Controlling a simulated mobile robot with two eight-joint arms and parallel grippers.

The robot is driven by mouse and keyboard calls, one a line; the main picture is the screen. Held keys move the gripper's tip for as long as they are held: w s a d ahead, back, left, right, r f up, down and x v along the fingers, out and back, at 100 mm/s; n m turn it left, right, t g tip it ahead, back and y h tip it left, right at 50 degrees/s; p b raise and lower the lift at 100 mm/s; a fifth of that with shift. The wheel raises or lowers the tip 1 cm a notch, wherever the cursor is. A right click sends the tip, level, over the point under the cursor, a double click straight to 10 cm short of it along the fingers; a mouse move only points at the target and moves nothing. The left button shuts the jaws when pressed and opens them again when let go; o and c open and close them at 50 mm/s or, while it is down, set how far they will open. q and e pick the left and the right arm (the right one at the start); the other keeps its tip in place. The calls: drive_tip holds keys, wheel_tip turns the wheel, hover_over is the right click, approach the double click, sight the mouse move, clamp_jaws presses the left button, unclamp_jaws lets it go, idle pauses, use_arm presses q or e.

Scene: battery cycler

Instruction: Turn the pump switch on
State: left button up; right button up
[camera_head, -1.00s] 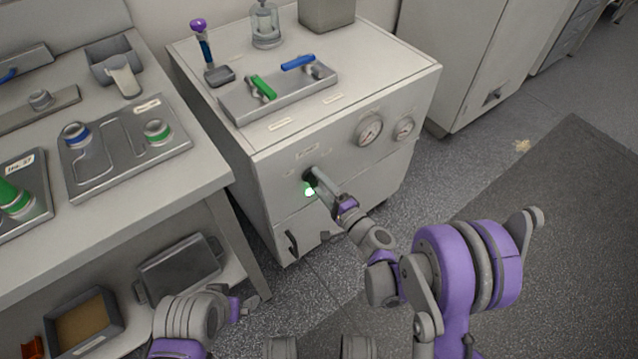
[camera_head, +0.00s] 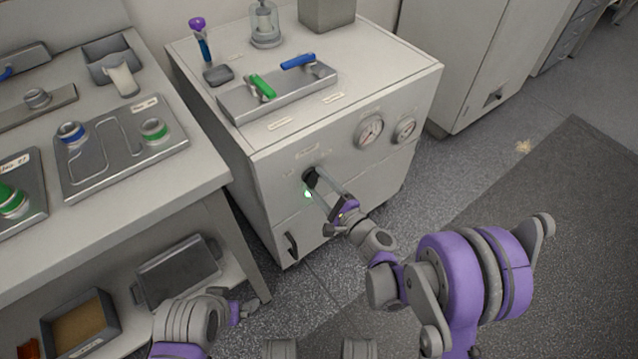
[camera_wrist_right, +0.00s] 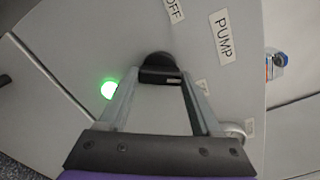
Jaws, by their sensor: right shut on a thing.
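The pump switch is a black knob (camera_head: 311,178) on the front of the grey cabinet (camera_head: 275,215). It also shows in the right wrist view (camera_wrist_right: 158,66), near the labels "PUMP" (camera_wrist_right: 222,36) and "OFF" (camera_wrist_right: 174,10). My right gripper (camera_head: 317,187) is shut on the knob, with one finger on each side of it; its fingers also show in the right wrist view (camera_wrist_right: 160,80). A green light (camera_head: 308,194) glows beside the knob. My left gripper (camera_head: 250,309) is low beside the bench, away from the cabinet; its jaws are too unclear to read.
Two round gauges (camera_head: 369,131) sit right of the switch, and a dark handle (camera_head: 291,245) is below it. A metal block with green and blue valve levers (camera_head: 262,87) stands on the cabinet top. The bench (camera_head: 215,165) is at the left. Open floor lies to the right.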

drive_tip(key=o, duration=1.4)
drive_tip(key=v, duration=1.1)
drive_tip(key=shift+p, duration=0.35)
drive_tip(key=shift+a, duration=0.1)
